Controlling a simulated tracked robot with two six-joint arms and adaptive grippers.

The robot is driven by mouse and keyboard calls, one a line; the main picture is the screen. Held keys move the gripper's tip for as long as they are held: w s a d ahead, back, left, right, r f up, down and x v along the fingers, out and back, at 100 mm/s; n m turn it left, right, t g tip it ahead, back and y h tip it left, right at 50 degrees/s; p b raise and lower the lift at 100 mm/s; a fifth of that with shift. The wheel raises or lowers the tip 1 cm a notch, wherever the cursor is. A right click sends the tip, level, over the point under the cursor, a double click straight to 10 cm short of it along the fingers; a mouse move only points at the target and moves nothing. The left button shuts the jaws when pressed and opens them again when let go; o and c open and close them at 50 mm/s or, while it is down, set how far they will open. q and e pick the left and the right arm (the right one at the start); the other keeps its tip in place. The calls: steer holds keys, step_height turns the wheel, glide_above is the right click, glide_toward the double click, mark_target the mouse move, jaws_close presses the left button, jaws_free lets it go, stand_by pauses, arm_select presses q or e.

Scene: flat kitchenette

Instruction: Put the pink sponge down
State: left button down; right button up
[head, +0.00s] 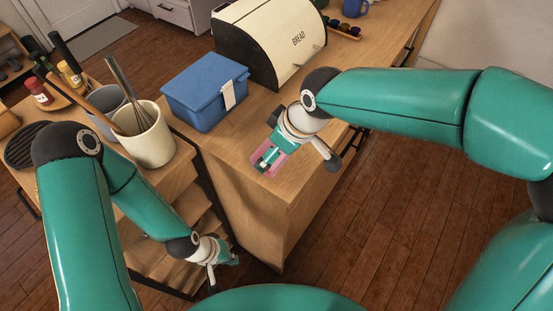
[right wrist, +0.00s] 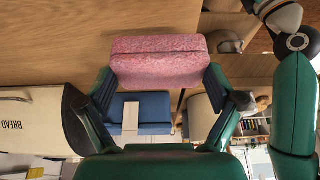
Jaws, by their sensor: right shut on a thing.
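The pink sponge (head: 257,169) is at my right gripper (head: 267,160) in the head view, over the front end of the wooden counter. In the right wrist view the sponge (right wrist: 158,62) sits between the two fingers of the right gripper (right wrist: 160,85), which is shut on it. I cannot tell whether the sponge touches the counter top. My left gripper (head: 228,260) hangs low beside the shelf unit, away from the sponge; its finger opening is too small to make out.
A blue lidded box (head: 205,90) and a cream bread bin (head: 268,40) stand on the counter (head: 225,150) behind the sponge. On the left unit are a cream utensil crock (head: 150,140), a grey crock (head: 105,118) and bottles. Bare counter lies around the sponge.

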mark_target(276, 162)
steer(key=shift+f, duration=2.3)
steer(key=shift+f, duration=0.1)
steer(key=o, duration=0.7)
steer(key=v, duration=1.2)
steer(key=shift+r, duration=0.2)
